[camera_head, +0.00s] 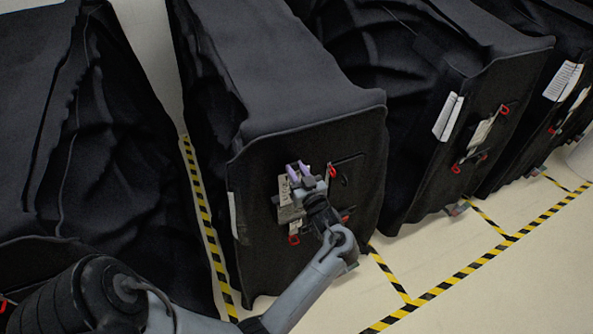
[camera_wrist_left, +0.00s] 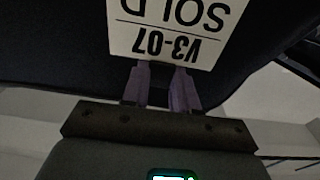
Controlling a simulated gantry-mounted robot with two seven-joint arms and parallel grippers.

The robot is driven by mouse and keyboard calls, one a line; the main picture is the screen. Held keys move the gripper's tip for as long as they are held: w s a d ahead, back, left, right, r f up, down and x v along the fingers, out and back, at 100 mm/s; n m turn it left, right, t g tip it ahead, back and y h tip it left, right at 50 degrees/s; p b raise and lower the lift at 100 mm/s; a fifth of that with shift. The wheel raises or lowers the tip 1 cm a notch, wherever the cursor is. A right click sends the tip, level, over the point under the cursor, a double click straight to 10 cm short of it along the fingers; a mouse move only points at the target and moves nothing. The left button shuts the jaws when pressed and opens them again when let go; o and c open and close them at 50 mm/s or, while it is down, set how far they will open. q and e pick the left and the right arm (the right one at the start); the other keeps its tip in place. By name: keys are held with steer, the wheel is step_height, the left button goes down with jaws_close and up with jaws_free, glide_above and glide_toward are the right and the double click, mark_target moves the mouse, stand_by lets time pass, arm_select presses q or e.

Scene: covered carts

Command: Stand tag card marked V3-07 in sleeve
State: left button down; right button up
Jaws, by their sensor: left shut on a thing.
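The tag card (camera_wrist_left: 170,30), marked V3-07 and SOLD, shows upside down in the left wrist view. Its lower printed edge is between the purple fingers of my left gripper (camera_wrist_left: 160,85), which is shut on it. In the head view my left gripper (camera_head: 298,170) is at the front of the middle covered cart (camera_head: 260,255). A pale card-like patch (camera_head: 284,191) shows beside its fingers, partly hidden by the wrist. I cannot tell the sleeve's edges from the card there, nor whether the card is inside it. My right gripper is not in view.
Red clips (camera_head: 294,240) sit around the patch on the cart front. Another black-covered cart (camera_head: 120,170) stands at the left, and more stand at the right with white papers (camera_head: 448,117). Yellow-black floor tape (camera_head: 400,310) marks the bays; pale floor is free in front.

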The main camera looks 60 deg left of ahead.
arm_select(q)
steer(key=shift+f+b, duration=0.65)
steer(key=shift+f, duration=0.35)
steer(key=shift+f+b, duration=0.7)
steer(key=shift+f, duration=0.2)
steer(key=shift+f+b, duration=0.75)
steer(key=shift+f, duration=0.3)
steer(key=shift+f+b, duration=0.9)
steer(key=shift+f, duration=0.3)
steer(key=c, duration=0.8)
jaws_free()
